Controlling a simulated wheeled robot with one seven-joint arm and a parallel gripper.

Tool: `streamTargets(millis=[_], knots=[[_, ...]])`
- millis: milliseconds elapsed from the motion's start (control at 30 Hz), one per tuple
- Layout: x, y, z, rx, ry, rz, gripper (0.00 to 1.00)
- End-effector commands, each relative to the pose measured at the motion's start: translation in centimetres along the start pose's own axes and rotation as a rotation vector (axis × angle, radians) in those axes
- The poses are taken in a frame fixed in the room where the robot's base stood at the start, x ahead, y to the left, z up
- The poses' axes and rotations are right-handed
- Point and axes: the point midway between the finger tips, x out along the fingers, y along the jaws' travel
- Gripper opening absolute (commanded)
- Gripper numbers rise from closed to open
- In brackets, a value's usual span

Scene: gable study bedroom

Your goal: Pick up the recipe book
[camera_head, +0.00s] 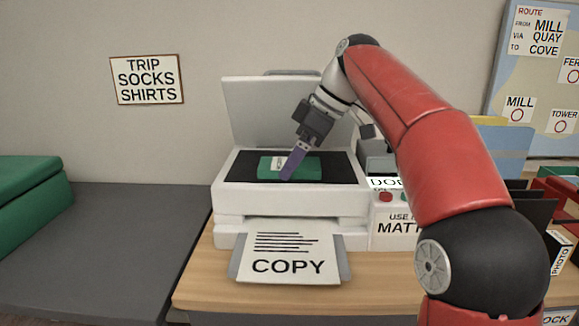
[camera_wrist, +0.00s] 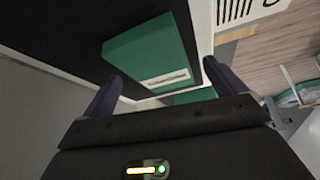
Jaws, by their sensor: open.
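A green book (camera_head: 308,168) with a white label lies on the dark glass of the open copier. It also shows in the wrist view (camera_wrist: 150,52), where the label's small print is too blurred to read surely. My gripper (camera_head: 290,172) comes down over the book from above, tilted, with its purple fingers at the book. In the wrist view the fingers (camera_wrist: 165,85) are spread wide, with the book's labelled end in front of and between them. I cannot tell whether a finger touches the book. Part of the book is hidden behind the finger in the head view.
The copier (camera_head: 230,200) has its lid (camera_head: 262,110) raised behind the book. A COPY sheet (camera_head: 290,258) lies on its front tray. Labelled boxes and folders crowd the desk to the right. A dark grey surface (camera_head: 110,235) at left is mostly clear, with a green object (camera_head: 35,185) at its edge.

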Motion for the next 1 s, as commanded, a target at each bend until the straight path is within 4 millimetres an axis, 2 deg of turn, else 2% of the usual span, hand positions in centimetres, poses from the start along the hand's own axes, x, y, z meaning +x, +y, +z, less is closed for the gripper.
streamTargets(millis=[67,633,1000], knots=[[0.57,-0.01,0.17,0.001,-0.001,-0.001,0.96],[0.77,0.01,0.28,0.001,0.000,0.000,0.94],[0.75,0.01,0.27,0.001,0.000,0.000,0.46]])
